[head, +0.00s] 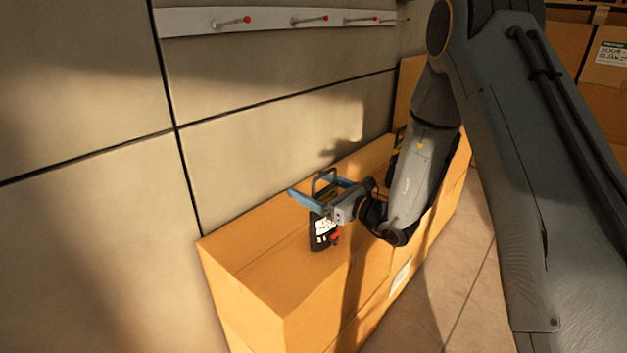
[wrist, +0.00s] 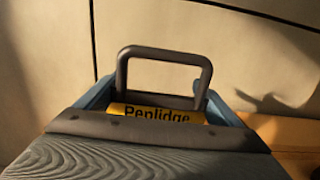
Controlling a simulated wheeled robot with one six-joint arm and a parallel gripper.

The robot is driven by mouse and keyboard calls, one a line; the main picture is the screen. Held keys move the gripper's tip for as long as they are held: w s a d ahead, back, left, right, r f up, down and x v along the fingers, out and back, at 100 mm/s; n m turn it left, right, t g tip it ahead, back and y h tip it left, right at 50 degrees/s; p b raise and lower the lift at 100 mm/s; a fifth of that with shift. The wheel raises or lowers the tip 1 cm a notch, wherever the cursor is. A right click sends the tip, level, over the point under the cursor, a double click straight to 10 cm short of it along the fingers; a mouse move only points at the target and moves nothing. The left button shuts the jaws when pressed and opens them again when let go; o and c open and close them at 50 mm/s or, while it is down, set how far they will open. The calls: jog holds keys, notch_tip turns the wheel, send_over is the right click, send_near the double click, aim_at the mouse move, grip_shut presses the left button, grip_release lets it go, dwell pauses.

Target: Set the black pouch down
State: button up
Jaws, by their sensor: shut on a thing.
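The black pouch (head: 318,243) hangs below my gripper in the head view, with a white label and a small red part on its side. My gripper (head: 308,192) has blue fingers and is shut on the pouch, above the top of a cardboard box (head: 255,255). Most of the pouch is hidden there. The pouch's lower end is at or just above the box top; I cannot tell whether it touches.
A pale panelled wall (head: 270,130) rises behind the boxes, with a rail of red-tipped pegs (head: 280,21) above. A dark item with yellow (head: 398,139) is partly hidden behind my arm. The box top left of the pouch is clear. More cartons (head: 605,70) stand at upper right.

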dwell(0.3)
jog(key=o, duration=1.9)
